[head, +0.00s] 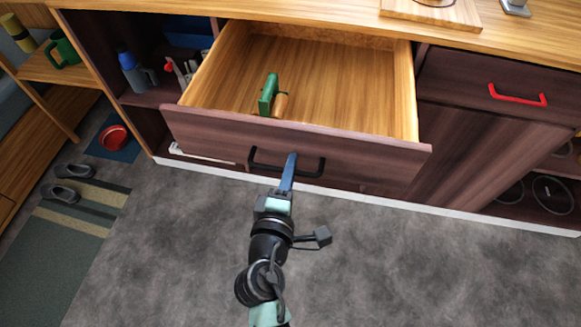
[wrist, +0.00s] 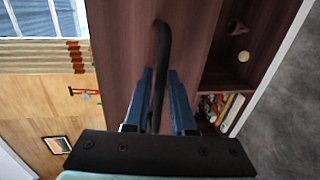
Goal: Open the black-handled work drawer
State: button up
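The work drawer (head: 300,143) has a dark reddish-brown front and a pale wood interior. It stands pulled well out of the cabinet in the head view. Its black handle (head: 262,166) is a bar across the front, and shows between the fingers in the wrist view (wrist: 162,40). My gripper (head: 291,158) is at the middle of the handle. In the wrist view my gripper's blue fingers (wrist: 160,72) stand on either side of the bar, with narrow gaps visible beside it. The fingers look parted and not clamped on it.
A green object (head: 269,94) lies in the drawer. A closed drawer with a red handle (head: 517,95) is to the right. Open shelves at left hold a blue-topped bottle (head: 131,70). Slippers (head: 66,182) and a red bowl (head: 113,138) lie on the floor left. Grey floor (head: 400,255) is clear in front.

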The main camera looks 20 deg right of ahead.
jog(key=shift+o, duration=1.3)
jog(key=v, duration=1.3)
